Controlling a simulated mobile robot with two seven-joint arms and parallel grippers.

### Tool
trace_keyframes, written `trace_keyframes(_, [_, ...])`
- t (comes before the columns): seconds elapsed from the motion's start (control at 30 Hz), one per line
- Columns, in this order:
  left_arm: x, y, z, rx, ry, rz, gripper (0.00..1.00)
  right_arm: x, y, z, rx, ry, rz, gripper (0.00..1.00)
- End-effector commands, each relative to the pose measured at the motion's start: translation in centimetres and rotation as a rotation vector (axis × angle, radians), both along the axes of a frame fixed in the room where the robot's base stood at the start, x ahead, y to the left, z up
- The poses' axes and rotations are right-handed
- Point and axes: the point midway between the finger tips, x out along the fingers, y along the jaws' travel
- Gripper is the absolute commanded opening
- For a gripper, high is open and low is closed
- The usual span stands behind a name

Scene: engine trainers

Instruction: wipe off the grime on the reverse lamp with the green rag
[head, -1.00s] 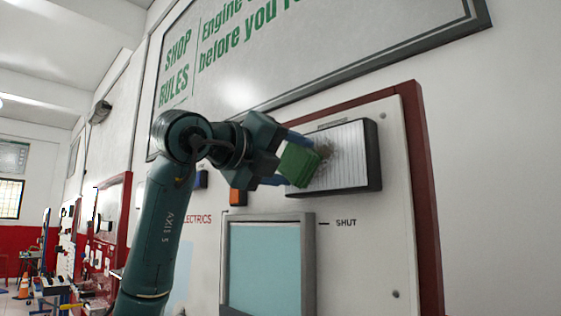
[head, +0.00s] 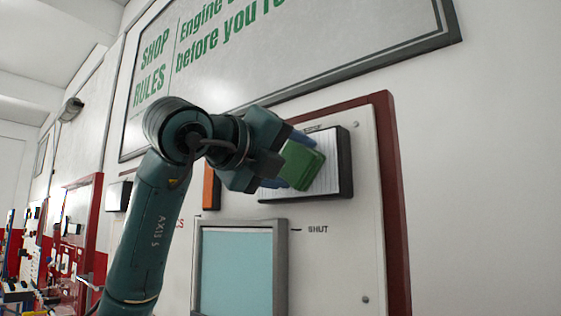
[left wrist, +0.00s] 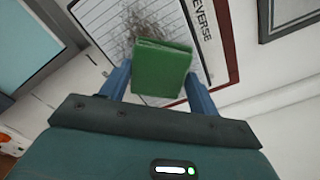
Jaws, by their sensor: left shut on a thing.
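The reverse lamp (head: 331,178) is a white ribbed panel in a black frame, on the upper part of a white board. My left gripper (head: 288,161) is shut on the green rag (head: 304,167), a folded block in front of the lamp's middle. The rag hides the grime in the head view. In the left wrist view, the dark grime (left wrist: 146,22) shows on the ribbed lens just beyond the rag (left wrist: 161,70), between the blue fingers. I cannot tell whether the rag touches the lens. My right gripper is not in view.
The white board (head: 365,235) has a dark red edge (head: 397,200). Below the lamp is a grey-framed light-blue panel (head: 235,270) beside the word SHUT. An orange part (head: 211,188) sits left of the lamp. A shop rules sign (head: 270,55) hangs above.

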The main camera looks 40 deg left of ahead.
Motion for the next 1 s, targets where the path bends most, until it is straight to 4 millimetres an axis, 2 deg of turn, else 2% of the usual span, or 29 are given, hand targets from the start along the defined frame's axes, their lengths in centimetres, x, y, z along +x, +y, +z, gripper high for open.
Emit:
trace_keyframes(0.53, [-0.1, -4.0, -0.1, 0.002, 0.003, -0.002, 0.43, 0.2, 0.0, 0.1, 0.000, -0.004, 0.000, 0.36])
trace_keyframes(0.77, [-0.3, -3.7, -0.1, 0.000, 0.003, -0.001, 0.43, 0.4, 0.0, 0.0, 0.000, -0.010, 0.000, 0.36])
trace_keyframes(1.0, [0.0, -1.8, -0.2, -0.002, 0.005, 0.003, 0.43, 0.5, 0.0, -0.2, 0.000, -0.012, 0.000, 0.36])
